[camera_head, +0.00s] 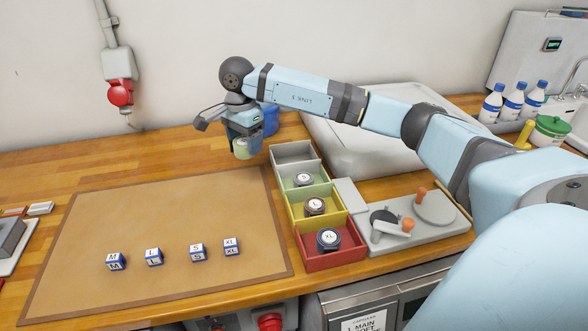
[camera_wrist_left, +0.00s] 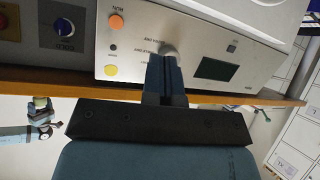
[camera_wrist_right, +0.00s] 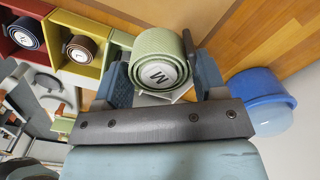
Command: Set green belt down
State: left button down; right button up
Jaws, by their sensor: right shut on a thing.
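The green belt (camera_head: 241,150) is a rolled coil with a white M label, clear in the right wrist view (camera_wrist_right: 160,62). My right gripper (camera_head: 244,138) is shut on it, with one finger on each side of the coil. In the head view it hangs near the back right edge of the brown mat (camera_head: 160,215), left of the grey bin (camera_head: 291,151). I cannot tell whether it touches the surface below. My left gripper (camera_wrist_left: 165,62) is outside the head view. In its wrist view its fingers are together and empty, before a panel with buttons.
Green (camera_head: 320,170), yellow (camera_head: 334,194) and red (camera_head: 343,234) bins each hold a labelled roll; the grey bin looks empty. Several lettered cubes (camera_head: 154,257) stand on the mat. A blue round thing (camera_wrist_right: 262,100) stands close beside my right gripper. The mat's back half is clear.

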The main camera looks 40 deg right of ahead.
jog(key=w+d+r+m+b, duration=0.1)
jog(key=d+r+m+b, duration=0.15)
jog(key=d+m, duration=0.65)
notch_tip(320, 180, up, 4)
jog(key=m+b, duration=0.1)
jog(key=m, duration=1.1)
send_over(295, 156)
jog(key=s+a, duration=0.4)
jog(key=shift+m, duration=0.3)
jog(key=f, duration=1)
jog(key=f+b, duration=0.1)
jog(key=f, duration=0.3)
jog(key=shift+w+d+f, duration=0.15)
jog(key=shift+d+f, duration=0.15)
jog(key=shift+f, duration=0.1)
pick_arm(q)
jog(key=shift+w+d+f, duration=0.2)
jog(key=shift+f, duration=0.45)
jog(key=shift+w+d+f, duration=0.15)
jog(key=shift+w+f, duration=0.05)
jog(key=shift+f, duration=0.45)
pick_arm(e)
jog(key=shift+f, duration=2.6)
jog(key=shift+f, duration=0.1)
jog(key=o, duration=1)
pick_arm(q)
jog(key=shift+a, duration=0.2)
